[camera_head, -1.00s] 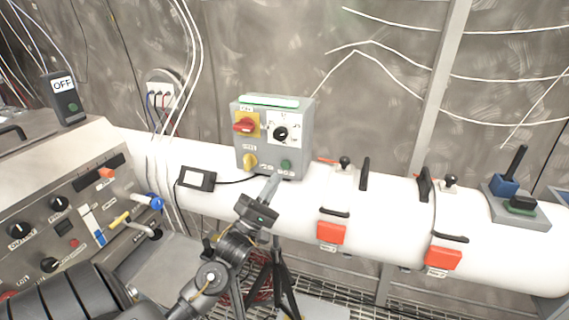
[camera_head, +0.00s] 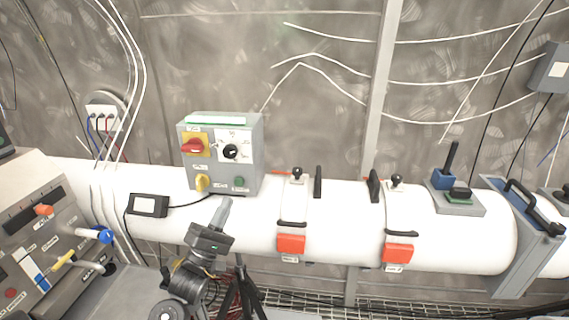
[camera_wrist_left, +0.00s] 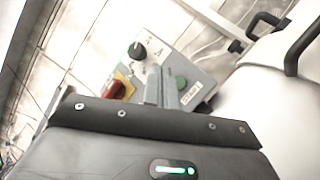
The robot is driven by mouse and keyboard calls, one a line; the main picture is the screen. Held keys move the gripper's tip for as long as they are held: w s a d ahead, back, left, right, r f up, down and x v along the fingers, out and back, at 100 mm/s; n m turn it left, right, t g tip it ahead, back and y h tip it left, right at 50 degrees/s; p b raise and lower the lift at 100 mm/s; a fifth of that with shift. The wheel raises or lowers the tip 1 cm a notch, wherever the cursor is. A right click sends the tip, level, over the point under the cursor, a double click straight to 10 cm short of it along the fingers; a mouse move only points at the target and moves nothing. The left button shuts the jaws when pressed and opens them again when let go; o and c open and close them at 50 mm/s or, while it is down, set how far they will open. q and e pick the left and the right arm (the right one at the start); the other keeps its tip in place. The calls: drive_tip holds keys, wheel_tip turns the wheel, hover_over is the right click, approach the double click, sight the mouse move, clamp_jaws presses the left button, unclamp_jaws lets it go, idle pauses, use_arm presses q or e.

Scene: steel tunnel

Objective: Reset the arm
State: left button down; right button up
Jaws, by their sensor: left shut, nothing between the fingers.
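My left gripper (camera_head: 222,212) comes in from the lower left in the head view. Its fingers are together and empty, pointing up toward the grey control box (camera_head: 221,155) on the white pipe. In the left wrist view the closed fingers (camera_wrist_left: 161,90) appear in front of the box's face (camera_wrist_left: 150,68). Whether they touch the box is not clear. My right gripper is not in view.
A control console (camera_head: 40,235) stands at the left. A small black-framed display (camera_head: 148,205) sits left of the gripper.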

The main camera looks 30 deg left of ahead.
use_arm(q)
drive_tip(key=shift+f, duration=0.1)
drive_tip(key=s+d+f+m+g+y, duration=0.1)
drive_tip(key=s+d+f+m+g, duration=0.2)
drive_tip(key=f, duration=0.4)
drive_tip(key=s+d+f+m+g, duration=0.1)
drive_tip(key=d+f+m+g, duration=0.1)
drive_tip(key=f+m+g, duration=0.3)
drive_tip(key=s+d+f+m+g+y, duration=0.1)
drive_tip(key=d+f+m+g, duration=0.15)
drive_tip(key=f+g, duration=0.4)
drive_tip(key=s+d+f+m+g, duration=0.35)
drive_tip(key=s+f+m, duration=0.2)
drive_tip(key=s, duration=0.45)
drive_tip(key=s+d+f+m+g, duration=0.35)
drive_tip(key=s+m+g, duration=0.2)
drive_tip(key=s, duration=0.35)
wheel_tip(320, 180, down, 30)
drive_tip(key=s+r+b, duration=0.1)
drive_tip(key=b, duration=0.2)
drive_tip(key=s+a+f+g+b, duration=0.1)
drive_tip(key=s+a+f, duration=0.2)
drive_tip(key=s+f, duration=1.3)
wheel_tip(320, 180, down, 2)
drive_tip(key=shift+s+f+g+b, duration=0.1)
drive_tip(key=shift+s+g+b, duration=0.1)
drive_tip(key=shift+g+b, duration=0.15)
